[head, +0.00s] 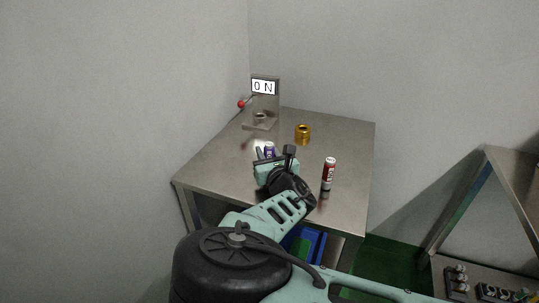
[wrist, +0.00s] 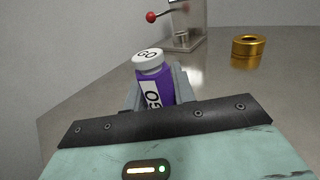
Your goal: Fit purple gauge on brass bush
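The purple gauge (wrist: 153,85) has a white cap marked GO and a white side label. It stands between the two fingers of my gripper (wrist: 158,92), which touch its sides, and its lower end is hidden behind the gripper body. In the head view the gauge (head: 270,149) shows as a small purple piece at the tip of my gripper (head: 268,154), over the table's left middle. The brass bush (head: 303,134) is a short gold ring standing on the table, beyond and right of my gripper. Its dark top opening shows in the wrist view (wrist: 247,52).
A metal stand (head: 266,104) with an ON sign (head: 263,87) and a red-knobbed lever (head: 241,104) stands at the back left of the steel table (head: 345,140). A red and white cylinder (head: 329,173) stands upright right of my gripper. The table's right side is otherwise clear.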

